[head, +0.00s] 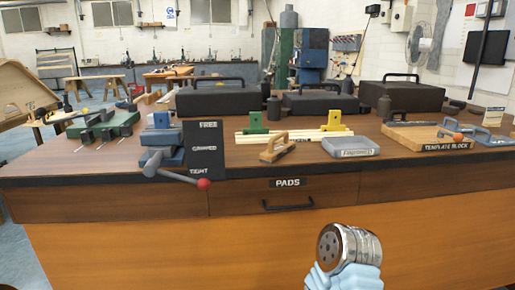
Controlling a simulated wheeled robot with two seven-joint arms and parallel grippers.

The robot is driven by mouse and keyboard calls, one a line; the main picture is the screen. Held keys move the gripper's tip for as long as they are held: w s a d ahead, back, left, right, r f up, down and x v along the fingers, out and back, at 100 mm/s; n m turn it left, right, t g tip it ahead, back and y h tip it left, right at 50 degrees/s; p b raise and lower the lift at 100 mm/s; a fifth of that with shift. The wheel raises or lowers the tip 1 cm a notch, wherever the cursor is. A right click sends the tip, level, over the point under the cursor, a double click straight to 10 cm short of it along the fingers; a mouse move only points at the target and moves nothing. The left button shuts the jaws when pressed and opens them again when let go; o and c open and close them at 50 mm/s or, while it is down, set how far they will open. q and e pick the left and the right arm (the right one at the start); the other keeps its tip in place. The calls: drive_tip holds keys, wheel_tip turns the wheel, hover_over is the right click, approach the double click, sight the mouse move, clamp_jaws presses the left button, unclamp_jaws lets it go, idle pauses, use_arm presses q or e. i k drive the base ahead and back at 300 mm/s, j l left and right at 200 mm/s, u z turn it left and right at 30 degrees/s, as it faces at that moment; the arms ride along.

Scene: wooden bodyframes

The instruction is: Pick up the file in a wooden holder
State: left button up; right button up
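A small wooden holder with a raised wooden handle and a dark strip along its side, which looks like the file in its holder (277,147), lies near the front edge of the workbench, around its middle. It sits between the black FREE/TIGHT board and a grey tray. Nothing touches it from above. A round metal link with a light blue cover, part of one of my arms, shows at the bottom, right of centre, in front of the bench. No gripper fingers are visible on it. Neither gripper is in view.
The workbench (240,174) has a PADS drawer (288,194). A vise (161,148) with a red-ended handle and the black board (205,150) stand left. Pale wood strips with green and yellow clamps lie behind; a grey tray (350,147) and template block (430,136) are right.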

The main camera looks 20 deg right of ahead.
sight(273, 153)
drive_tip(key=i+z, duration=0.1)
drive_tip(key=z, duration=0.25)
drive_tip(key=i+j+z, duration=0.1)
drive_tip(key=z, duration=0.25)
drive_tip(key=i+j+z, duration=0.1)
drive_tip(key=z, duration=0.2)
